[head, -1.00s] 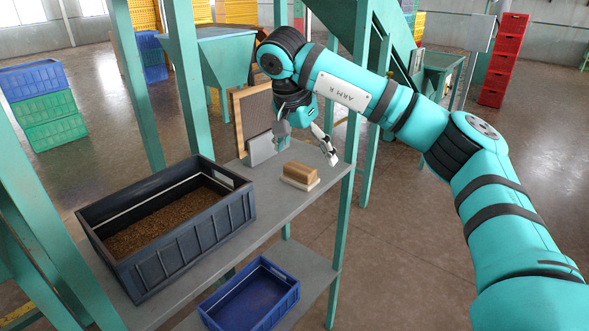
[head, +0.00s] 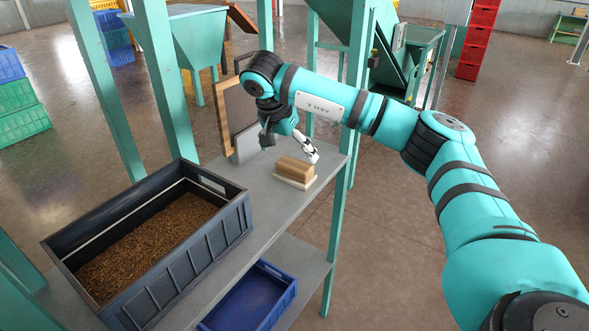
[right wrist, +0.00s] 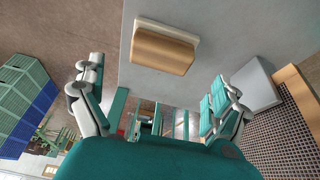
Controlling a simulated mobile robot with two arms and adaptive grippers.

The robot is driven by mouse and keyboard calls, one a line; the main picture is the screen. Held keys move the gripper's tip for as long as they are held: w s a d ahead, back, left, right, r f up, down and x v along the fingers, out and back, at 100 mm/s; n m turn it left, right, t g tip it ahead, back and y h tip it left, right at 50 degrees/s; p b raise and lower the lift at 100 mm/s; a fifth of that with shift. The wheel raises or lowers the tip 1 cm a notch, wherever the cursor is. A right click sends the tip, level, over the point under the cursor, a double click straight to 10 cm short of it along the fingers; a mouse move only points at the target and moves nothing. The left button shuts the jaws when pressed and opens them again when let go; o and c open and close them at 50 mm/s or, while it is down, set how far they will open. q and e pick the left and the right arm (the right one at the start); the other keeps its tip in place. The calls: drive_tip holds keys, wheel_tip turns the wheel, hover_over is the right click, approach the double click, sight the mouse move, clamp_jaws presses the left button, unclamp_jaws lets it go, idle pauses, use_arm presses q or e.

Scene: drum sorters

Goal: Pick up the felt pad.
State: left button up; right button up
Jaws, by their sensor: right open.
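A tan wooden-looking block (head: 296,168) lies on a pale, flat layer (head: 294,181) near the shelf's right end. The pale layer looks like the felt pad; I cannot tell whether the two are one piece. In the right wrist view the block (right wrist: 160,52) hides most of the pale layer (right wrist: 172,26). They lie ahead of the fingers, roughly between their lines. My right gripper (head: 308,150) is open and empty, just behind and above the block, not visibly touching it. Its spread fingers also show in the right wrist view (right wrist: 158,76). My left gripper is out of view.
The grey shelf (head: 262,210) holds a dark crate (head: 205,240) of brown grains at left. A grey slab (head: 245,145) and a framed mesh screen (head: 222,125) stand behind. Green posts (head: 338,230) border the shelf. A blue bin (head: 278,300) is below. Bare shelf surrounds the block.

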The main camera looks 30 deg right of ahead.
sight(294, 164)
drive_tip(key=shift+x, duration=1)
drive_tip(key=shift+d+f+p, duration=0.15)
drive_tip(key=shift+f+p, duration=0.2)
drive_tip(key=shift+p, duration=0.15)
drive_tip(key=p+x, duration=0.1)
drive_tip(key=x, duration=0.2)
drive_tip(key=shift+w+d+f, duration=0.1)
drive_tip(key=shift+w+f, duration=0.05)
drive_tip(key=shift+f, duration=0.2)
drive_tip(key=shift+d+f, duration=0.1)
drive_tip(key=shift+f, duration=0.15)
drive_tip(key=shift+c, duration=0.5)
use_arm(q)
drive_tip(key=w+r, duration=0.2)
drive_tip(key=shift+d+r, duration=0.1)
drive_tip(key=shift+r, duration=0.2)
use_arm(e)
drive_tip(key=c, duration=0.9)
